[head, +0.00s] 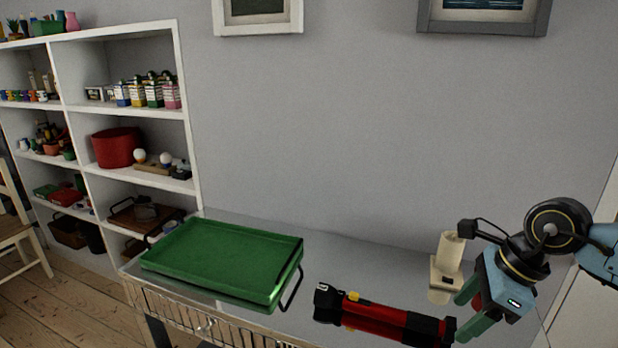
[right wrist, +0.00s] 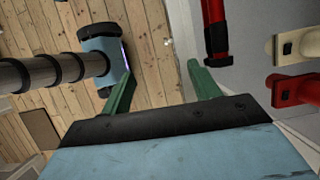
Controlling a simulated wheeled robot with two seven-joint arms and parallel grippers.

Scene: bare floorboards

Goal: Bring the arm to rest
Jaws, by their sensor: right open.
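My right gripper (head: 464,312) is at the right of the head view, over the right end of the glossy table (head: 345,258). Its two green fingers are apart, with nothing seen between them. In the right wrist view the fingers (right wrist: 160,86) are spread, with floorboards behind the gap. A red and black flashlight (head: 385,316) lies on the table just left of the gripper. It also shows in the right wrist view (right wrist: 215,30), to the right of the fingers. My left gripper is not in view.
A green tray (head: 282,291) stands on the table's left part. A cream object (head: 447,262) stands behind the gripper; a red one (right wrist: 295,90) beside it shows in the right wrist view. White shelves (head: 187,110) are at left. The table between tray and cream object is clear.

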